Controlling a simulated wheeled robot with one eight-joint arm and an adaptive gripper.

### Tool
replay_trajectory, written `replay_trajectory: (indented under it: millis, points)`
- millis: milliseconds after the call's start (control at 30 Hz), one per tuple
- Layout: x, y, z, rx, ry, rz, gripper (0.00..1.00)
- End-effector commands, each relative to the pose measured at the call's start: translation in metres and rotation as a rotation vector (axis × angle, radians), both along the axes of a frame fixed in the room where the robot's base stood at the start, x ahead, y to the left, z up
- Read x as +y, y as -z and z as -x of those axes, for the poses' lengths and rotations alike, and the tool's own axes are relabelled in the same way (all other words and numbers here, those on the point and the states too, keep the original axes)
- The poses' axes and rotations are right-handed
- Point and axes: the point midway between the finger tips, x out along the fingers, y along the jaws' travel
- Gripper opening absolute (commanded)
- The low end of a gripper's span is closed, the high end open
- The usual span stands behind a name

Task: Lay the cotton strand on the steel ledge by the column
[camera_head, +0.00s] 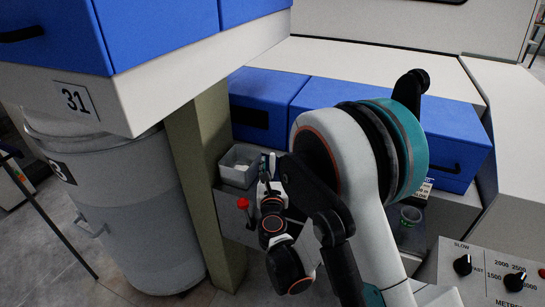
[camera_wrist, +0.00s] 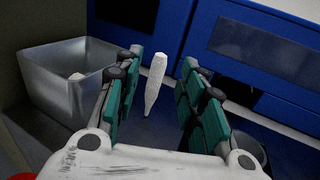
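The white cotton strand (camera_wrist: 155,84) shows between and beyond my fingertips in the wrist view, long and narrow with a tapered lower end. My gripper (camera_wrist: 162,60) is open, with its green pads standing clear of the strand on both sides. The strand seems to rest on the dark steel ledge (camera_wrist: 160,132), but I cannot tell its contact for certain. In the head view my gripper (camera_head: 266,168) is over the steel ledge (camera_head: 236,222), right of the olive column (camera_head: 206,165).
A metal bin (camera_wrist: 62,82) with something white inside stands left of the fingers; it also shows in the head view (camera_head: 238,174). A blue cabinet (camera_wrist: 255,50) rises behind. A red knob (camera_head: 243,203) is near the gripper. A large can (camera_head: 130,210) stands left of the column.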

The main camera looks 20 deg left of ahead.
Motion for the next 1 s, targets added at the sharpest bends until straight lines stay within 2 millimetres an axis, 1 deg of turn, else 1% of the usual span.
replay_trajectory:
  millis: [33, 133, 400, 567, 867, 967, 1000]
  points:
    - [-0.003, 0.003, 0.012, 0.0, -0.002, 0.0, 0.37]
    - [-0.01, 0.005, 0.032, 0.0, -0.001, 0.0, 0.37]
    - [-0.016, 0.003, 0.051, 0.0, 0.0, 0.0, 0.37]
    - [-0.018, 0.001, 0.055, 0.0, 0.0, 0.0, 0.37]
    - [-0.018, -0.001, 0.054, 0.001, 0.001, -0.003, 0.37]
    - [-0.025, -0.015, 0.046, 0.013, 0.009, -0.044, 0.37]
    - [-0.031, -0.026, 0.04, 0.024, 0.014, -0.081, 0.37]
